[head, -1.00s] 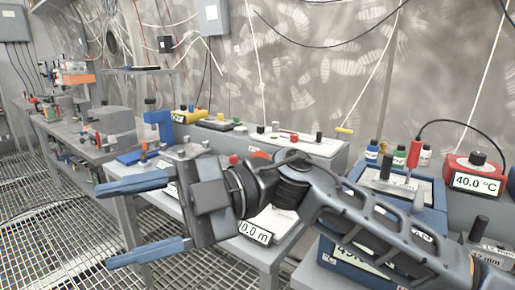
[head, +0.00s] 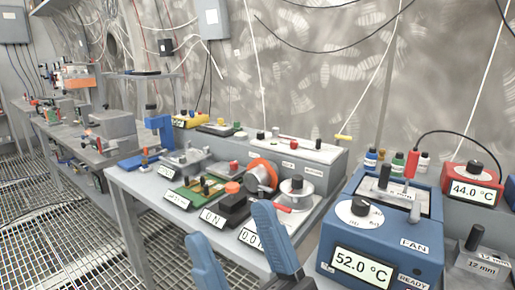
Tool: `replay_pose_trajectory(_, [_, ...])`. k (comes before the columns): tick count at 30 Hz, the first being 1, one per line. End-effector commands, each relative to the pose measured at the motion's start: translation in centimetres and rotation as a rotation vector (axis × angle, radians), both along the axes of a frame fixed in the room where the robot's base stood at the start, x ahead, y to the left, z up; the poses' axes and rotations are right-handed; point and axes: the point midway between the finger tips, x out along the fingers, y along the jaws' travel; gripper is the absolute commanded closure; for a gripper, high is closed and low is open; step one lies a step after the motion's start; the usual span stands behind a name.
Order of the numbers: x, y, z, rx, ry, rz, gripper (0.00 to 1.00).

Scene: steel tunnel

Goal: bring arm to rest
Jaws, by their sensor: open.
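My gripper (head: 238,258) shows at the bottom of the head view, with its two blue fingers pointing up and set apart. It is open with nothing between the fingers. The rest of my arm is below the picture and hidden. The fingers stand in front of the near edge of the grey bench (head: 150,205), and I cannot tell whether they touch it.
A blue box (head: 390,235) reading 52.0 °C stands at the right, near the fingers. A red box (head: 472,183) reads 44.0 °C. The bench holds an orange-ended motor (head: 261,176) and a black block (head: 234,207). The grating floor at left is free.

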Motion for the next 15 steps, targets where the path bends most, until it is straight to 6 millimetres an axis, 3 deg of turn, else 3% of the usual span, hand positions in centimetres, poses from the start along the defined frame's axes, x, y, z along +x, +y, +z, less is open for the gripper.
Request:
replay_pose_trajectory(8, [-2.9,-5.8,-6.5,0.045,0.319,-0.211,0.35])
replay_pose_trajectory(15, [-7.5,-10.6,-12.3,-0.009,0.591,-0.371,0.35])
